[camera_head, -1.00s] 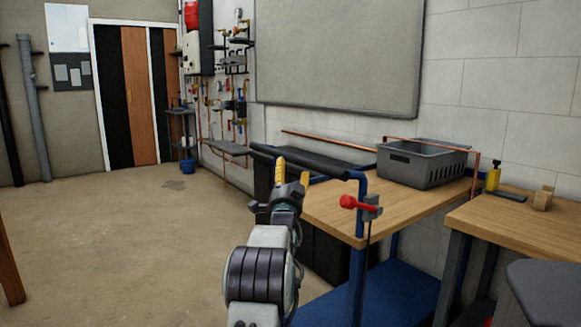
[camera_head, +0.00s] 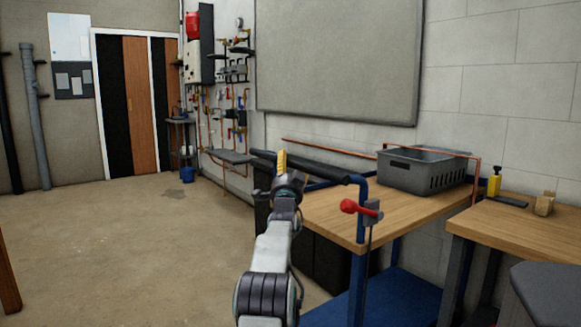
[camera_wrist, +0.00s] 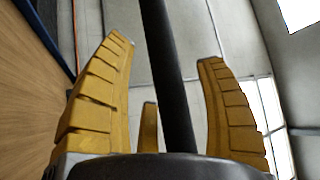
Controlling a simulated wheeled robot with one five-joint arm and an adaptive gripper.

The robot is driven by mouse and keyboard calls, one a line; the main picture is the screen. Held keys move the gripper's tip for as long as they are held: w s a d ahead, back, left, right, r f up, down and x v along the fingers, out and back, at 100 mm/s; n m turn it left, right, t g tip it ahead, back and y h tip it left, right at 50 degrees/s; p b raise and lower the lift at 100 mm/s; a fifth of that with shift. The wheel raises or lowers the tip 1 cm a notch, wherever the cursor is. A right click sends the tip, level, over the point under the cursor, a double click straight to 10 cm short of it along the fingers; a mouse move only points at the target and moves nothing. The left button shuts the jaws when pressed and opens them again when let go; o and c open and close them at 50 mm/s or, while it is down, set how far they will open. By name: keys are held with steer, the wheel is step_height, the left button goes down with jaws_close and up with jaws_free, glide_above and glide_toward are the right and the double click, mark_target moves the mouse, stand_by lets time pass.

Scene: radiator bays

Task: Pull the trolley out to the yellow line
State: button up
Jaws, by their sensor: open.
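The trolley has a wooden top (camera_head: 330,214), a blue frame with a blue lower shelf (camera_head: 395,298), and a black handle bar (camera_head: 318,165) along its near left end. A red lever (camera_head: 360,208) sits on the blue post by the handle. My gripper (camera_head: 281,165) is at the handle bar in the head view. In the wrist view the black bar (camera_wrist: 166,70) runs between my open yellow fingers (camera_wrist: 165,95), with gaps on both sides. The fingers are not closed on it. The yellow line is not in view.
A grey crate (camera_head: 423,170) and copper pipe (camera_head: 330,147) are on the trolley. A second wooden bench (camera_head: 520,230) with a yellow bottle (camera_head: 494,181) stands close at right. A dark stool seat (camera_head: 550,290) is at lower right. Open floor (camera_head: 120,245) lies to the left.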

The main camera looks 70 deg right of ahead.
steer(key=shift+w+d+r, duration=0.1)
steer(key=shift+d, duration=0.25)
stand_by(0.4)
jaws_close()
stand_by(0.5)
